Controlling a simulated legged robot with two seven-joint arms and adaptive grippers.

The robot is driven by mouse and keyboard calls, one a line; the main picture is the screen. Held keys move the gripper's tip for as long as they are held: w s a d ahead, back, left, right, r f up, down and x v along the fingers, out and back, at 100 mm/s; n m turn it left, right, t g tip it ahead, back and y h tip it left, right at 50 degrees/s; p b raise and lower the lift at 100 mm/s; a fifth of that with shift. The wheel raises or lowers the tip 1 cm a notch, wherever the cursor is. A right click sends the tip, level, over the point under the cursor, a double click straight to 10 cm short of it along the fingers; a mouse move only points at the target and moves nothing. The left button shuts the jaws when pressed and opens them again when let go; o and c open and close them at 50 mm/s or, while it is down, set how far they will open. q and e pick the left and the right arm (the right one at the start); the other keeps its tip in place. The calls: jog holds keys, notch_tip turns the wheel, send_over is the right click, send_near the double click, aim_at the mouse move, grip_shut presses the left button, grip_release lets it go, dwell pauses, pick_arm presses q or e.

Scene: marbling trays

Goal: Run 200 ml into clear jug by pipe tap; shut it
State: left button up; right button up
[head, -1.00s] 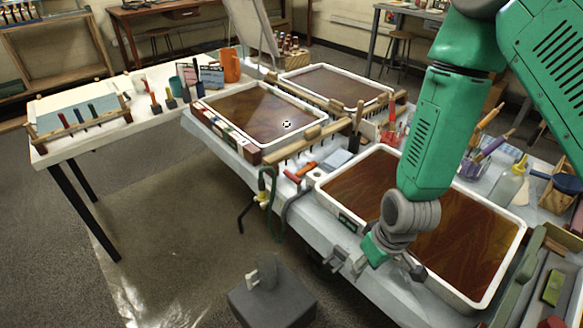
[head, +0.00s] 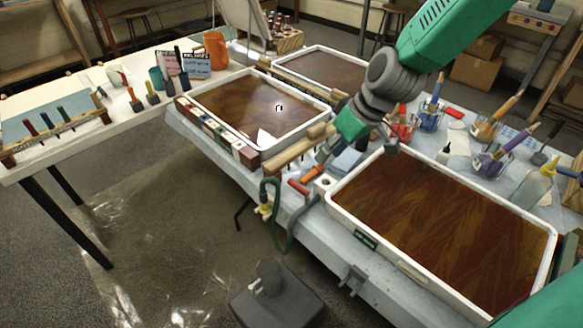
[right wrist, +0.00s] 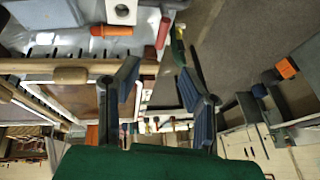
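A yellow fitting with a green hose (head: 265,209), which looks like the pipe tap, hangs at the table's front edge in the head view. It appears small beyond my fingers in the right wrist view (right wrist: 178,48). Whether it is open or shut cannot be told. I cannot pick out an empty clear jug; clear pots (head: 431,120) with brushes stand at the back of the table. My right gripper (head: 342,150) is above the gap between two trays, fingers apart and empty in the right wrist view (right wrist: 158,83). My left gripper is not in view.
A large brown-filled tray (head: 345,213) lies at the right and another (head: 250,153) at the left. A wooden rake (head: 295,152), red-handled tools (head: 298,187) and a white holed block (head: 321,184) lie between them.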

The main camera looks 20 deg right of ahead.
aim_at(297, 184)
jog(key=x, duration=0.4)
jog(key=b+x, duration=0.1)
jog(key=x, duration=0.7)
jog(key=shift+w+a+b, duration=0.2)
jog(key=shift+w+b, duration=0.1)
jog(key=shift+w, duration=0.05)
jog(key=shift+x, duration=0.85)
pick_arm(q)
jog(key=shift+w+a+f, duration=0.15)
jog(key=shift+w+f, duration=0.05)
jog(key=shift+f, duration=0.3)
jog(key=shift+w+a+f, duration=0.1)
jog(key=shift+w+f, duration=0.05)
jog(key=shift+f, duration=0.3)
pick_arm(e)
jog(key=shift+a, duration=0.1)
jog(key=shift+a, duration=0.1)
